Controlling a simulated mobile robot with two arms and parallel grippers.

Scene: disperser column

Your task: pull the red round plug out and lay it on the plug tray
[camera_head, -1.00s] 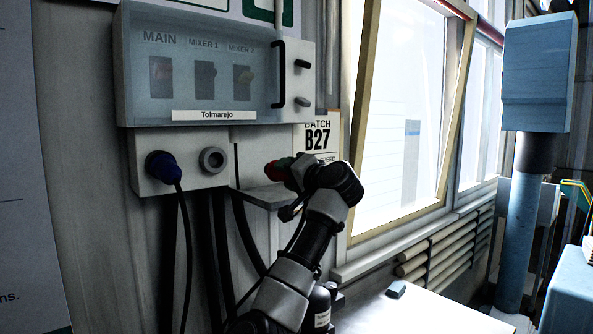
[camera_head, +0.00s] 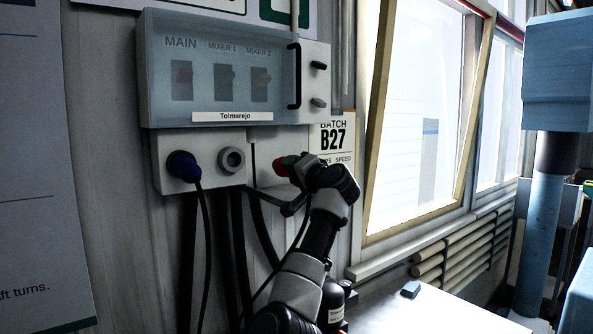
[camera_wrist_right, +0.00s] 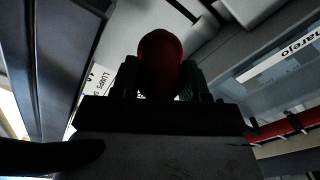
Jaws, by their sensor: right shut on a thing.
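A small grey ledge (camera_head: 268,193), perhaps the plug tray, juts out below the plug and is partly hidden by my arm. My left gripper is not in view.
A clear-covered switch panel (camera_head: 218,95) with a black handle is above. A white table (camera_head: 400,310) stands lower right, by the window.

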